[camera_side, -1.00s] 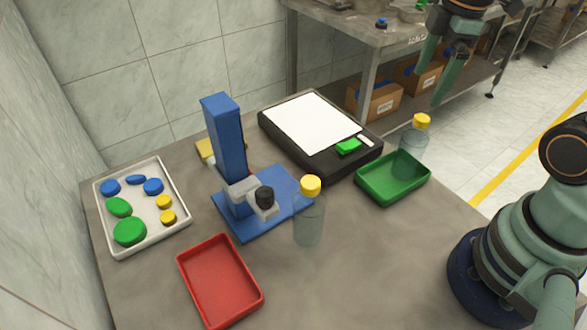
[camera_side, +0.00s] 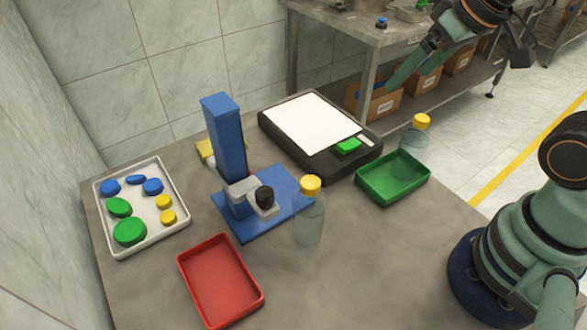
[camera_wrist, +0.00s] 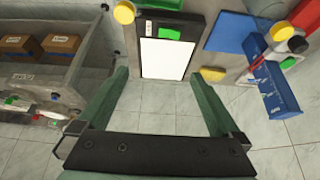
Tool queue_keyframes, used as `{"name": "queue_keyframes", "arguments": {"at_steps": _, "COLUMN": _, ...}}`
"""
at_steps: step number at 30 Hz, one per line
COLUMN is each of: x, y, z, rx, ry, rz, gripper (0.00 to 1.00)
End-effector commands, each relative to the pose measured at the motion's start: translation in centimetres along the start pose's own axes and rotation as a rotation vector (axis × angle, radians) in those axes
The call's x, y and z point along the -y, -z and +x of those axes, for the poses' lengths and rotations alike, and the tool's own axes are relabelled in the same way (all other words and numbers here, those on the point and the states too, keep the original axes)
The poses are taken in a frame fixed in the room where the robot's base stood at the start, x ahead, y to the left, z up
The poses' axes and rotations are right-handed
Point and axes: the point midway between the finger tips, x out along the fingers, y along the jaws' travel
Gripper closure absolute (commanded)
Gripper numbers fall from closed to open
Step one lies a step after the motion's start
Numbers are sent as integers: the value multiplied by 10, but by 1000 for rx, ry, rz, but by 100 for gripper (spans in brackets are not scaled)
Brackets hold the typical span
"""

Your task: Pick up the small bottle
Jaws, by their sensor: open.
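Two clear bottles with yellow caps stand on the table in the side view. One bottle (camera_side: 309,222) is upright in the middle, in front of the blue stand. The other bottle (camera_side: 411,145) overlaps the back of the green tray (camera_side: 375,193); I cannot tell whether it is inside or behind it. They look alike, so I cannot tell which is the small one. Its yellow cap (camera_wrist: 124,13) shows at the top of the wrist view. My gripper (camera_wrist: 160,76) is open and empty, high beyond the table's back right edge, away from both bottles.
A blue stand (camera_side: 226,140) rises mid-table, with a black scale (camera_side: 325,170) to its right. A red tray (camera_side: 220,282) lies in front, and a white tray (camera_side: 150,240) of coloured caps at left. A metal bench (camera_side: 340,25) stands behind.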

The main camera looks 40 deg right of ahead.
Motion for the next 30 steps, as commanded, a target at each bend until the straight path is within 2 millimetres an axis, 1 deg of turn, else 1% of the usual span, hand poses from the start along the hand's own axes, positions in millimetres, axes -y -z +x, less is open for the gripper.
{"name": "queue_keyframes", "arguments": {"at_steps": 19, "x": 0, "y": 0, "z": 0, "rx": 1, "ry": 0, "rz": -2, "gripper": 0}}
{"name": "queue_keyframes", "arguments": {"at_steps": 22, "x": 4, "y": 2, "z": 0, "rx": 11, "ry": 7, "rz": -31, "gripper": 0}}
{"name": "queue_keyframes", "arguments": {"at_steps": 23, "x": 8, "y": 2, "z": 1, "rx": 20, "ry": 13, "rz": -53, "gripper": 0}}
{"name": "queue_keyframes", "arguments": {"at_steps": 26, "x": 28, "y": 6, "z": 4, "rx": 69, "ry": 45, "rz": -183, "gripper": 0}}
{"name": "queue_keyframes", "arguments": {"at_steps": 29, "x": 59, "y": 10, "z": 9, "rx": 138, "ry": 95, "rz": -392, "gripper": 0}}
{"name": "queue_keyframes", "arguments": {"at_steps": 30, "x": 74, "y": 11, "z": 12, "rx": 170, "ry": 118, "rz": -487, "gripper": 0}}
